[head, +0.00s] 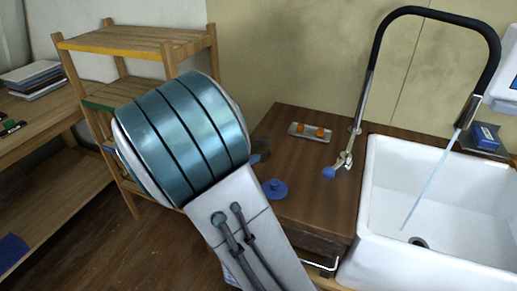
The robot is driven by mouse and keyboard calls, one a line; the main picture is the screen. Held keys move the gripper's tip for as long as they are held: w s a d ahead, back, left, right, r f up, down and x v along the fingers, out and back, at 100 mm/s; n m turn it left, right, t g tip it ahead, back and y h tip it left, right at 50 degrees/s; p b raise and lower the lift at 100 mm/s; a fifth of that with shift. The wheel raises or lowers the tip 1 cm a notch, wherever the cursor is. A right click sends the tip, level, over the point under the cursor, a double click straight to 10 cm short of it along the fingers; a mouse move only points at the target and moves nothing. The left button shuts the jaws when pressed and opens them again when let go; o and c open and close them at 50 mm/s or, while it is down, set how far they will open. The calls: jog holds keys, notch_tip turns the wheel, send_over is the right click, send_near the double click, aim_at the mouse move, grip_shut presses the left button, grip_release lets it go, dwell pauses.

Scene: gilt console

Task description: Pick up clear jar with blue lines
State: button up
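I cannot make out a clear jar with blue lines for certain. A small dark, partly see-through-looking thing (261,151) stands on the wooden counter (315,185), partly hidden by the large teal banded cylinder and white link in the foreground, which look like part of my arm. I cannot tell what it is. A flat blue round thing with a raised middle (274,188) lies on the counter just right of the arm. My gripper's fingers do not show.
A white sink (440,210) with a tall black-hosed faucet (375,50) is at the right. A small tray (298,130) with orange items sits at the counter's back. A wooden shelf (135,48) and a bench with books (38,77) stand left. The counter's middle is clear.

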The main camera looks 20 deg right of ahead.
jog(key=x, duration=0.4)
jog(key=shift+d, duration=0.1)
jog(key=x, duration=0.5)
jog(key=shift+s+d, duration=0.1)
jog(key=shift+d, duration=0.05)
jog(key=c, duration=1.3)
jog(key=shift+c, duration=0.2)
